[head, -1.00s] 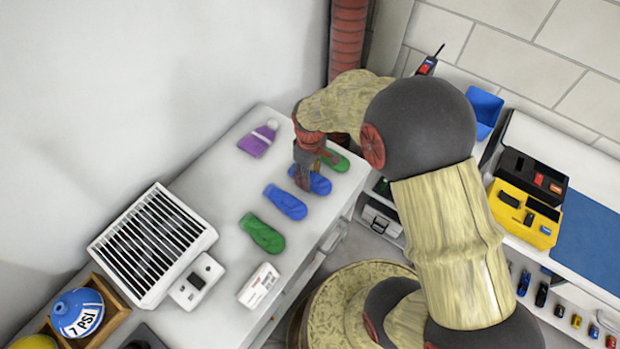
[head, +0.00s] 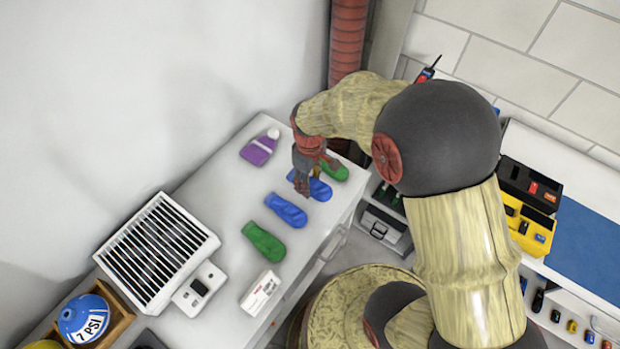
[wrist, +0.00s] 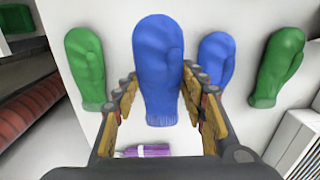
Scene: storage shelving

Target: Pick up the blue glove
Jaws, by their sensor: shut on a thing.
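A blue glove (wrist: 158,65) lies between the two fingers of my gripper (wrist: 160,112) in the wrist view, its cuff toward the palm. In the head view my gripper (head: 306,184) covers part of this glove (head: 321,190). My gripper is shut on it. I cannot tell whether the glove is clear of the white surface. A second blue glove (head: 286,210) lies apart, nearer the front; it also shows in the wrist view (wrist: 214,60).
A green glove (head: 263,241) and another green glove (head: 337,171) flank the blue ones on the white top (head: 220,180). A white grille box (head: 157,252), scale (head: 200,288) and small white box (head: 260,292) stand at front left.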

